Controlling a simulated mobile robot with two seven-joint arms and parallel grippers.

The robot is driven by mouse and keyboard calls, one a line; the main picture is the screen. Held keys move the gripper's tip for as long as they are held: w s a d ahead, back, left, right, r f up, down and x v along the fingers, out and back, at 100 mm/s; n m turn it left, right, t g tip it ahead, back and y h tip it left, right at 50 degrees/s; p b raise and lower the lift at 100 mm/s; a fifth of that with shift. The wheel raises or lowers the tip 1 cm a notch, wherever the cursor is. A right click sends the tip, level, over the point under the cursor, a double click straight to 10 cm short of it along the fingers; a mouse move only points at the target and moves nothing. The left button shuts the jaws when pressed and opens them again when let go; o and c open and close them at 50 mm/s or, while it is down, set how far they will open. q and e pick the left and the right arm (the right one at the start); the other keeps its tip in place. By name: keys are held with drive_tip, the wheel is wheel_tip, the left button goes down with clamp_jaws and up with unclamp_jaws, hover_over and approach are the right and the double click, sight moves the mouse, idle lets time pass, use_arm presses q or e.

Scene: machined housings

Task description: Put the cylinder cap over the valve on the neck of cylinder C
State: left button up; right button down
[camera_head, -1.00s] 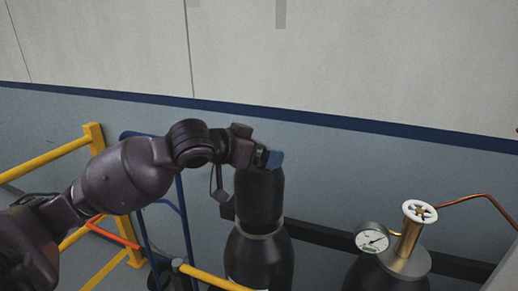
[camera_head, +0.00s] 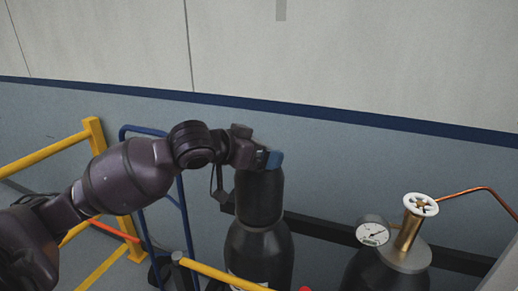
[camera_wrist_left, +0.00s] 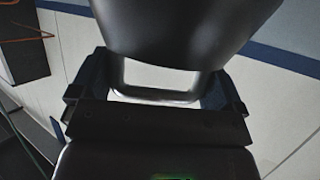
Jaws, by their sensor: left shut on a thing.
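The dark cylinder cap (camera_head: 259,197) stands upright over the neck of a black cylinder (camera_head: 258,250), which I take as cylinder C; its label is too small to read. The cap's lower rim meets the neck area, and I cannot tell if it is fully seated. The valve is hidden, apparently under the cap. My left gripper (camera_head: 268,160) is at the top of the cap and shut on it. In the left wrist view, the cap's dark body (camera_wrist_left: 180,35) fills the space beyond the fingers (camera_wrist_left: 155,95). My right gripper is not in view.
At right, another dark cylinder (camera_head: 375,272) carries a brass valve with a white handwheel (camera_head: 420,204), a gauge (camera_head: 372,231) and a copper pipe (camera_head: 465,194). Yellow rails (camera_head: 96,165) and a blue trolley frame (camera_head: 183,215) stand at left. A wall is close behind.

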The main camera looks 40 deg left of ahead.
use_arm(q)
drive_tip(key=shift+f, duration=0.2)
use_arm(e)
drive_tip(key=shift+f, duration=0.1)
use_arm(q)
drive_tip(key=o, duration=1.3)
drive_tip(key=shift+s+a, duration=0.1)
drive_tip(key=shift+s, duration=0.15)
drive_tip(key=shift+p+v, duration=2.1)
drive_tip(key=shift+v, duration=3.1)
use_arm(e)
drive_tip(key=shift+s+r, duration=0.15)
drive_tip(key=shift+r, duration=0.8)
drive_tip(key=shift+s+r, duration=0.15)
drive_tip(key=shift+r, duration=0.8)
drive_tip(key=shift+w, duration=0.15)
